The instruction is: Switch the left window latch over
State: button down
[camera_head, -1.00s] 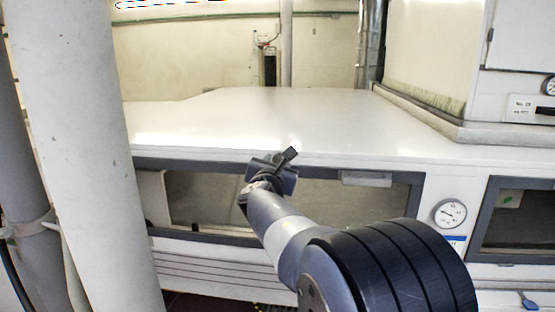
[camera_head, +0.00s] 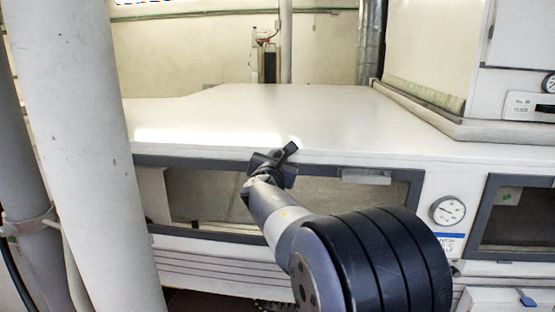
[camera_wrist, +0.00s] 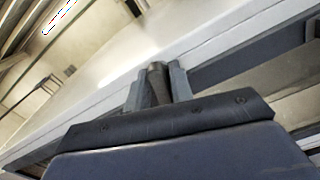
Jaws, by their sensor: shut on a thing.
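The left window (camera_head: 340,203) is a long dark-framed pane in the front of the white machine. My gripper (camera_head: 276,163) is at the top rail of its frame, left of the middle, and hides part of the rail. In the wrist view my gripper (camera_wrist: 157,82) has its two grey fingers shut on a dark, upright piece, which I take to be the left window latch (camera_wrist: 156,86). Its base and exact angle are hidden by the fingers and the gripper body. In the head view, the gripper covers most of the latch.
A thick white column (camera_head: 85,150) stands at the left. The machine's white top (camera_head: 250,115) is bare. A round gauge (camera_head: 448,211) sits between the left window and the right window (camera_head: 518,225). A pale plate (camera_head: 366,177) is on the left window's top rail.

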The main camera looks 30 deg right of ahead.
jog(key=shift+a+n, duration=0.1)
jog(key=shift+n, duration=1.5)
jog(key=c, duration=1.4)
grip_release()
jog(key=shift+s, duration=0.1)
jog(key=b+v, duration=0.1)
jog(key=v, duration=0.9)
jog(key=shift+s+a, duration=0.25)
jog(key=p+x, duration=0.1)
jog(key=x, duration=1)
jog(key=shift+m, duration=0.5)
